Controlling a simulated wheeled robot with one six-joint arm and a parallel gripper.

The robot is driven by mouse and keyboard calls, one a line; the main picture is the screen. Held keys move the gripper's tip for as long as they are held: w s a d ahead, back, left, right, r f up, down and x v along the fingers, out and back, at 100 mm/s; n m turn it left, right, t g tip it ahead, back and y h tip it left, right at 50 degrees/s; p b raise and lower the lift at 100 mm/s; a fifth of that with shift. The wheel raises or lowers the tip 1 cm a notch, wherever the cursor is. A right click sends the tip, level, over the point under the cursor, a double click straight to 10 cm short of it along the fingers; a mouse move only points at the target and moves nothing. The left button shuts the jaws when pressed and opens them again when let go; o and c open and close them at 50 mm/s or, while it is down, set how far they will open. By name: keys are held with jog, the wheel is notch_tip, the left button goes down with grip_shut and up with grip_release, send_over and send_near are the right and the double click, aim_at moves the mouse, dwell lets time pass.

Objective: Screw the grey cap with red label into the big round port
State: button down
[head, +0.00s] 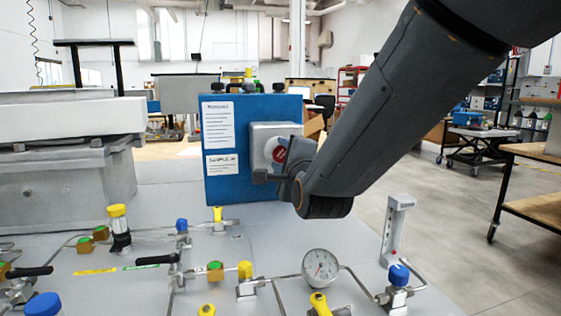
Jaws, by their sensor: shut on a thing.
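The grey cap with a red label (280,155) shows at the front of a light grey square housing (261,132) on an upright blue panel (222,178). My gripper (276,162) is shut on the cap, coming in from the right. One finger shows below the cap, and part of the gripper covers its right side. The big round port is hidden behind the cap and gripper. I cannot tell how deep the cap sits in it.
A grey bench (150,262) in front carries tubing, coloured valve knobs, a round gauge (320,267) and an upright flow meter (397,229). A large grey machine (65,170) stands left of the panel. Open floor (450,225) lies to the right, with a wooden shelf (535,155) beyond.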

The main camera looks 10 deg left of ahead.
jog(key=shift+w+d+r+m+b, duration=0.1)
jog(key=shift+d+m+b, duration=0.05)
jog(key=shift+m+b, duration=0.75)
jog(key=shift+w+d+r+m+b, duration=0.15)
jog(key=shift+m+b, duration=0.45)
jog(key=shift+m, duration=0.5)
jog(key=c, duration=0.9)
grip_release()
jog(key=shift+s+a+f, duration=0.1)
jog(key=shift+s+a, duration=0.05)
jog(key=shift+s, duration=0.2)
jog(key=v, duration=0.6)
jog(key=shift+s, duration=0.3)
